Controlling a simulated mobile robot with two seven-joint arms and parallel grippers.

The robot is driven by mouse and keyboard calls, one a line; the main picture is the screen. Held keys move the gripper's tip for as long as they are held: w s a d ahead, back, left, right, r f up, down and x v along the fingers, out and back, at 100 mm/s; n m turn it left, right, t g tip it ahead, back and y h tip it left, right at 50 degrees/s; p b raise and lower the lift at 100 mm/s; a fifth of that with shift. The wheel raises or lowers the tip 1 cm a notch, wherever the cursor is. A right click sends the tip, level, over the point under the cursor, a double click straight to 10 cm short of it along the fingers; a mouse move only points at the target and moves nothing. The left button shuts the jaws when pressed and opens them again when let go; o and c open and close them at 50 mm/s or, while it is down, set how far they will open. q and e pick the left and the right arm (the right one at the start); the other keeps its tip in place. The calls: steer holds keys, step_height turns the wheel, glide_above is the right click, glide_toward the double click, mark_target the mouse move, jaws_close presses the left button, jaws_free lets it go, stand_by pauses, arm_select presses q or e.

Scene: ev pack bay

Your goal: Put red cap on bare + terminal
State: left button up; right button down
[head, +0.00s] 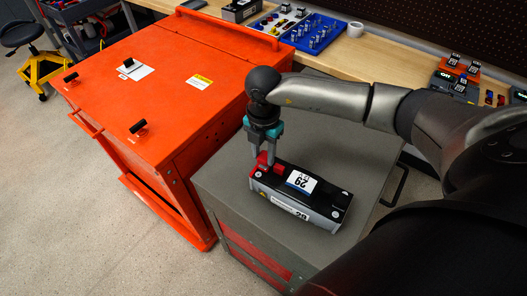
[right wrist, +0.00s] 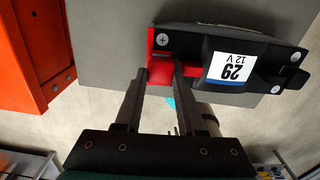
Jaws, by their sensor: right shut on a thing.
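The black and grey battery module (head: 325,207), labelled 29 and 12 V, lies on the grey cabinet top. My right gripper (head: 265,157) points down at the module's left end and is shut on the red cap (head: 262,162). In the right wrist view the red cap (right wrist: 163,74) shows between the fingertips, at the module's end (right wrist: 210,35). The gripper and cap hide the terminal, so I cannot tell whether the cap is fully seated. My left gripper is not in view.
The grey cabinet top (head: 225,185) is clear around the module. An orange cabinet (head: 165,75) stands to the left. The wooden bench (head: 375,60) behind carries a blue rack (head: 315,35), a tape roll (head: 355,29) and red-topped modules (head: 460,66).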

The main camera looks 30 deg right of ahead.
steer(key=shift+f+b, duration=0.55)
steer(key=shift+f, duration=0.35)
stand_by(0.7)
steer(key=shift+c, duration=2.1)
jaws_free()
